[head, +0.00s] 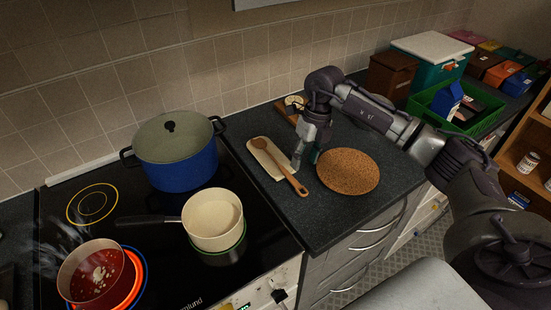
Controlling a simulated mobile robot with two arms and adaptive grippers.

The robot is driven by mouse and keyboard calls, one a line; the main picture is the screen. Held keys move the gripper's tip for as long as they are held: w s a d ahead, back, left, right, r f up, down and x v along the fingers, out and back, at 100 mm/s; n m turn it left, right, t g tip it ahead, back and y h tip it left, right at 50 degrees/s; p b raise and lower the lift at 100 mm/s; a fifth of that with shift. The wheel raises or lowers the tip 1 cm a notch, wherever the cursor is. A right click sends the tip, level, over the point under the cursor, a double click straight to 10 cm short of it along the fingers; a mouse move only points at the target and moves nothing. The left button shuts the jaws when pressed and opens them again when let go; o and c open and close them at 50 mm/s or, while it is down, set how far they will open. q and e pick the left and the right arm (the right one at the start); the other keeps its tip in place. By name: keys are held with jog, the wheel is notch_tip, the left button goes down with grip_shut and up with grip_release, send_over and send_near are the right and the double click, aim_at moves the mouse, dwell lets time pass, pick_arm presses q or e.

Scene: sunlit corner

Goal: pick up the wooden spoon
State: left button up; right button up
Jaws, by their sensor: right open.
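The wooden spoon (283,168) lies on a pale spoon rest (264,160) on the dark counter, right of the hob. Its bowl end is at the back left and its handle runs toward the front right, past the rest. My right gripper (304,160) is open and points down, just right of the spoon's handle and beside the round cork mat. I cannot tell whether it touches the spoon; nothing shows between its fingers. My left gripper is not in view.
A round cork mat (348,171) lies right of the gripper. A blue pot (181,169), a cream saucepan (213,219) and a steaming red pan (92,275) stand on the black hob. A green crate (425,101) and several boxes stand at the back right.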

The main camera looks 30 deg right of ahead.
aim_at(296, 183)
jog(key=shift+w+a+f, duration=0.1)
jog(key=shift+a+f, duration=0.05)
jog(key=shift+f, duration=0.45)
jog(key=shift+a+f, duration=0.1)
jog(key=shift+f, duration=0.45)
jog(key=shift+w+f, duration=0.1)
jog(key=shift+f, duration=0.2)
jog(key=f+p, duration=0.1)
jog(key=f, duration=0.1)
jog(key=a+f+p, duration=0.1)
jog(key=f+p, duration=0.1)
jog(key=shift+a, duration=0.1)
jog(key=shift+f, duration=0.5)
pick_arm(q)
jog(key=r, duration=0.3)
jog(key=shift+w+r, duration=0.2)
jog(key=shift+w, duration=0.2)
pick_arm(e)
grip_shut()
